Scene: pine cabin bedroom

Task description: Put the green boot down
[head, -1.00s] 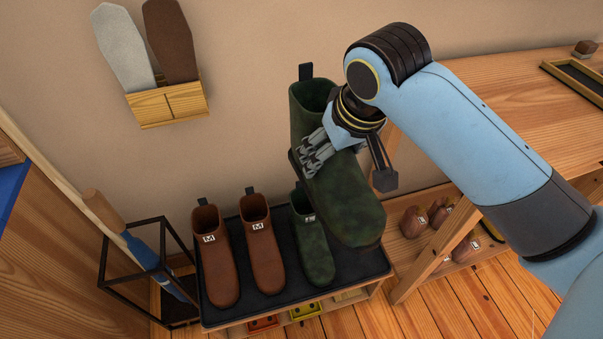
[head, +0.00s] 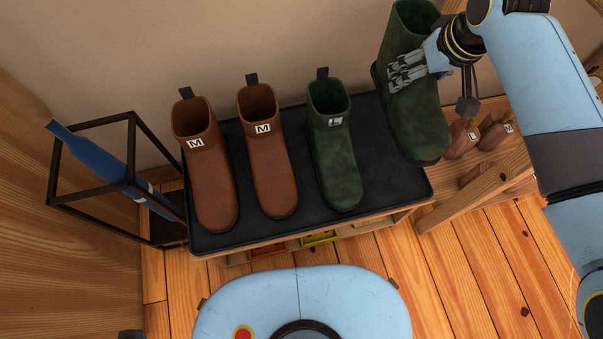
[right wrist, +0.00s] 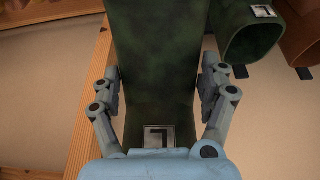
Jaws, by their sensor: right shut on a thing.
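My right gripper (head: 400,75) is shut on a green boot (head: 420,120), its fingers on the boot's sides at the shaft. In the right wrist view the held boot (right wrist: 155,60) sits between both fingers, with a pale label low down. Its mate, a green boot (head: 335,155) labelled L, stands on the tray to the left.
Two brown boots (head: 208,175) (head: 270,165) labelled M stand on the tray's left half. A black frame rack (head: 130,190) holding a blue rod-like thing (head: 90,155) is at left.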

